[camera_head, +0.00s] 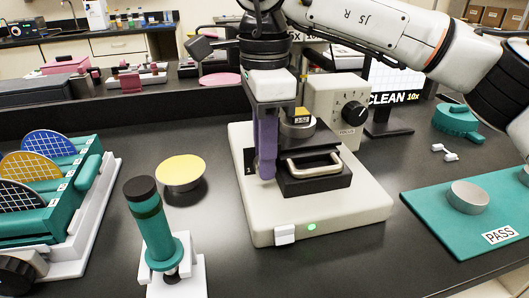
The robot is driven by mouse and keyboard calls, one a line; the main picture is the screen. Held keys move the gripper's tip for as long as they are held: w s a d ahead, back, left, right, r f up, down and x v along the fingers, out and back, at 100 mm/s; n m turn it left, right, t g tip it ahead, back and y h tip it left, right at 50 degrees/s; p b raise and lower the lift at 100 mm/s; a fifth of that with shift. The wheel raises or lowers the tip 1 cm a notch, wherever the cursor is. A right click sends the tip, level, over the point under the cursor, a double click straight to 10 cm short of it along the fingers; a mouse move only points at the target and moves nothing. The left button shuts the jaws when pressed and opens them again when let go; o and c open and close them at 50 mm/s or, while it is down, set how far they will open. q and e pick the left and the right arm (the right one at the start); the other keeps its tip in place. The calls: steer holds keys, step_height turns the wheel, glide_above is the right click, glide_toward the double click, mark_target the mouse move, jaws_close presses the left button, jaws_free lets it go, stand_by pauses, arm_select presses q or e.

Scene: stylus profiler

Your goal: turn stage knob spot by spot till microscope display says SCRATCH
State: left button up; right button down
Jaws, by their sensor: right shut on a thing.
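The profiler's pale base (370,203) stands in the middle of the bench, with a green light on its front. Its black stage (315,183) has a pale handle in front. A silver round piece (297,128) and a yellow tag show above the stage. My right gripper (266,168) reaches down at the stage's left side, its purple finger upright. It is shut on the stage knob, which the fingers mostly hide. The microscope display (395,97) behind reads CLEAN 10x, partly covered by my right arm. My left gripper is out of view.
A beige box with a black dial (354,112) stands behind the stage. At left are a teal rack (60,215) of patterned discs, a yellow-topped disc (180,170) and a teal cylinder (153,230). A teal PASS mat (450,237) bears a silver disc (468,197).

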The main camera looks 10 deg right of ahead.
arm_select(q)
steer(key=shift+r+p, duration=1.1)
steer(key=shift+p, duration=0.1)
arm_select(e)
steer(key=shift+a+r+h, duration=0.2)
steer(key=shift+r+h, duration=0.05)
steer(key=shift+h, duration=0.45)
steer(key=shift+a+h+p, duration=0.15)
steer(key=shift+h+p, duration=0.55)
steer(key=shift+p, duration=0.35)
steer(key=shift+a+h+p, duration=0.2)
steer(key=shift+h+p, duration=0.8)
steer(key=shift+p, duration=0.2)
steer(key=shift+f+h+p, duration=0.15)
steer(key=shift+h+p, duration=0.45)
steer(key=shift+p, duration=0.05)
steer(key=shift+a+f+h+p, duration=0.1)
steer(key=shift+h+p, duration=0.2)
steer(key=shift+p, duration=0.2)
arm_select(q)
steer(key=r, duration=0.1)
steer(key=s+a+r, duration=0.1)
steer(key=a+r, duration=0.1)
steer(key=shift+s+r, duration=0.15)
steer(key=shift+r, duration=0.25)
arm_select(e)
steer(key=shift+f, duration=0.1)
steer(key=shift+h, duration=0.3)
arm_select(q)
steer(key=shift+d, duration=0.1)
